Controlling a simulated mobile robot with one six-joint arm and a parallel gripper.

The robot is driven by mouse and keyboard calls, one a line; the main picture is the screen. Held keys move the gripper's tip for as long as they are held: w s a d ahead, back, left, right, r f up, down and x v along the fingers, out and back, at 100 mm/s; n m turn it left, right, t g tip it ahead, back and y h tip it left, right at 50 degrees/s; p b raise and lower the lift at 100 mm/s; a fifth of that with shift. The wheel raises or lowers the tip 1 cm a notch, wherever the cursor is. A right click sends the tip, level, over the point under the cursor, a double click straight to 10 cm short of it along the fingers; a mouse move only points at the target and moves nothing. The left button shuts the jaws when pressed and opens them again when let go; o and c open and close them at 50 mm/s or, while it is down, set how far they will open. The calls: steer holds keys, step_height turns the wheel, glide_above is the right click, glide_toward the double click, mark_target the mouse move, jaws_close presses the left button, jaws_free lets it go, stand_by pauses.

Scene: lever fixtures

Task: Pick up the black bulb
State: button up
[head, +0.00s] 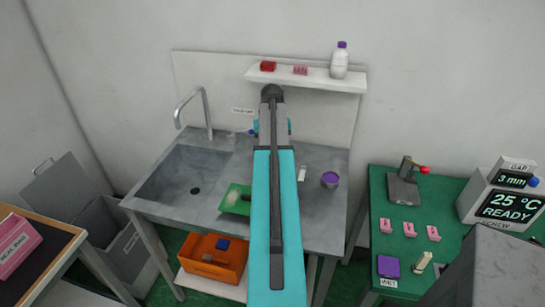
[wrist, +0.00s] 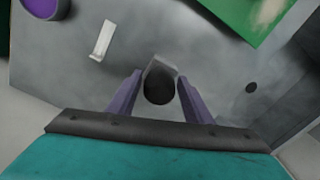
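A dark, round thing that looks like the black bulb (wrist: 158,89) shows in the wrist view, against a grey angular piece (wrist: 162,67). It sits between the two purple fingers of my gripper (wrist: 159,75). The fingers stand apart, with a narrow gap visible on each side of it. I cannot tell its depth or whether it touches anything. In the head view my arm covers the gripper, and I cannot make out the bulb there.
A grey sink bench (head: 315,210) holds a green board (head: 236,198) and a purple-topped cup (head: 330,180). A white shelf (head: 320,80) with a bottle (head: 340,60) hangs above. A green table (head: 385,255) stands right, with a red-knobbed lever (head: 404,185).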

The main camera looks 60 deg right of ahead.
steer(key=c, duration=0.7)
steer(key=shift+r, duration=0.1)
steer(key=shift+c, duration=0.2)
steer(key=shift+r+p, duration=3.25)
steer(key=shift+r, duration=1.7)
